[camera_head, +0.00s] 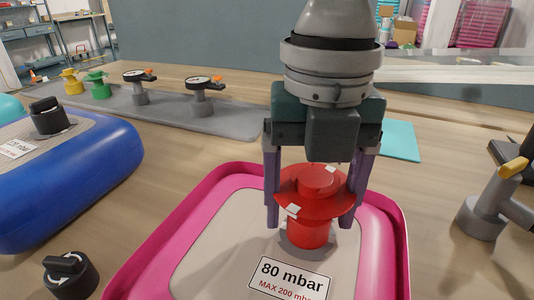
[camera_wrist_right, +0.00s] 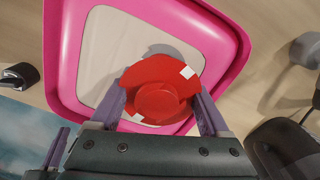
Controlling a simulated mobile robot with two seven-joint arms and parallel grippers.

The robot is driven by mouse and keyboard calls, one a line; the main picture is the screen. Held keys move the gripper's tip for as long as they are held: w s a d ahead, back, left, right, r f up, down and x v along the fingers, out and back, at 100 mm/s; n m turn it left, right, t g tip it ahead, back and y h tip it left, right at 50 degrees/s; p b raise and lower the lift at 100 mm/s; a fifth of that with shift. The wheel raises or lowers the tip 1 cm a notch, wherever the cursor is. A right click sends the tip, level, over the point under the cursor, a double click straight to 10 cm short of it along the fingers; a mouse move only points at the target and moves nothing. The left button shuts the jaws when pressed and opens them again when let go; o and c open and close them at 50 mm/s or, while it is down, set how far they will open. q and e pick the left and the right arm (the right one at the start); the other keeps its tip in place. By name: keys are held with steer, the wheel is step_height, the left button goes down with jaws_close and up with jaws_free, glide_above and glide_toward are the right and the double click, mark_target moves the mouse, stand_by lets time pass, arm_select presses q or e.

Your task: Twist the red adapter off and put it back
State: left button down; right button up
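The red adapter (camera_head: 308,232) with a wide round flange and white marks sits upright on the valve of the pink track (camera_head: 222,176). My right gripper (camera_head: 314,205) comes down from above, its purple fingers on opposite sides of the flange and seemingly touching it. The right wrist view also shows the adapter (camera_wrist_right: 160,98) between the fingers, over the track (camera_wrist_right: 228,45). The adapter's lower joint is partly shaded by the flange. A purple finger, apparently of my left gripper (camera_wrist_right: 57,148), shows at the lower left of the right wrist view; its opening is unclear.
A blue inflatable (camera_head: 70,180) with a black cap lies left. A loose black cap (camera_head: 70,275) is at front left. A grey strip (camera_head: 180,115) behind holds yellow and green adapters and two gauges. A grey fitting with a yellow lever (camera_head: 485,210) stands right.

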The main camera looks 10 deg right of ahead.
steer(key=c, duration=0.8)
steer(key=shift+o, duration=0.2)
steer(key=shift+r+m+p, duration=0.2)
steer(key=shift+m+p, duration=0.1)
steer(key=shift+p, duration=0.15)
steer(key=shift+m+p, duration=0.9)
steer(key=shift+p, duration=0.05)
steer(key=shift+m+p, duration=0.9)
steer(key=shift+f+m+p, duration=0.15)
steer(key=shift+m+p, duration=0.15)
steer(key=shift+m, duration=0.2)
